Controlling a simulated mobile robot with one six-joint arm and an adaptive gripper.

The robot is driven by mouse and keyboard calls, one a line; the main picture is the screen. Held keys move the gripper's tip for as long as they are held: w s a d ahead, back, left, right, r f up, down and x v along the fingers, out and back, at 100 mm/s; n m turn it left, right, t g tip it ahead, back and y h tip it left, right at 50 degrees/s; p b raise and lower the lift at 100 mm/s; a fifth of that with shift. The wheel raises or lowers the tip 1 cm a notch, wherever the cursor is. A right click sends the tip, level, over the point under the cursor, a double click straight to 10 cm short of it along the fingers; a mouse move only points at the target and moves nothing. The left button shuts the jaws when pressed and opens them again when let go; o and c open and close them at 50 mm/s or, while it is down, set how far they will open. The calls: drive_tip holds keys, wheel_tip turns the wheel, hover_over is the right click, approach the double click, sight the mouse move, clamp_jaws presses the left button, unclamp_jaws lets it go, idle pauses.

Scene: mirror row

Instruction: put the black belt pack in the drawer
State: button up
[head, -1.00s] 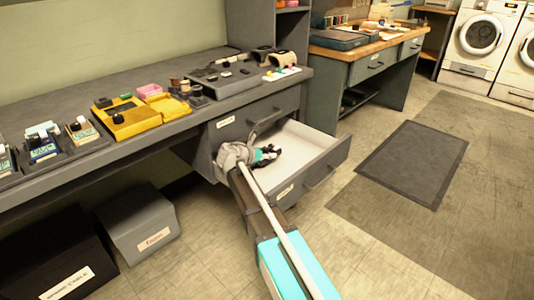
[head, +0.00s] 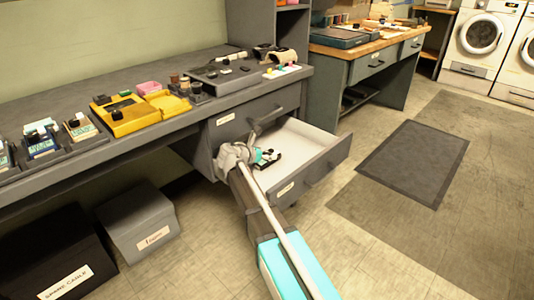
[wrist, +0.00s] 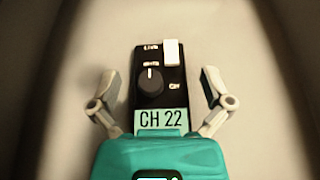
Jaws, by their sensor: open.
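The black belt pack (wrist: 150,60) shows in the wrist view with a knob, a white switch and a "CH 22" label. It lies on a pale surface that looks like the drawer floor. My gripper (wrist: 159,82) is open, with one finger on each side of the pack and a gap at both sides. In the head view my gripper (head: 268,156) is inside the open drawer (head: 312,150). The pack is hard to tell from the dark finger parts there. The teal gripper body covers the pack's lower end in the wrist view.
The drawer front (head: 320,172) and its side walls stand around my gripper. The grey desk top (head: 70,92) above holds yellow trays (head: 130,117) and several small devices. Grey (head: 140,222) and black (head: 55,255) boxes stand on the floor below.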

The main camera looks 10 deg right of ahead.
drive_tip(key=shift+r, duration=0.2)
drive_tip(key=shift+r+p, duration=0.4)
drive_tip(key=shift+p, duration=0.25)
drive_tip(key=shift+s+a+r, duration=0.1)
drive_tip(key=shift+a+r, duration=0.05)
drive_tip(key=shift+r, duration=0.1)
drive_tip(key=p+v, duration=0.4)
drive_tip(key=v, duration=0.7)
drive_tip(key=shift+s+a, duration=0.2)
drive_tip(key=shift+a, duration=0.05)
drive_tip(key=shift+f, duration=0.15)
idle(0.5)
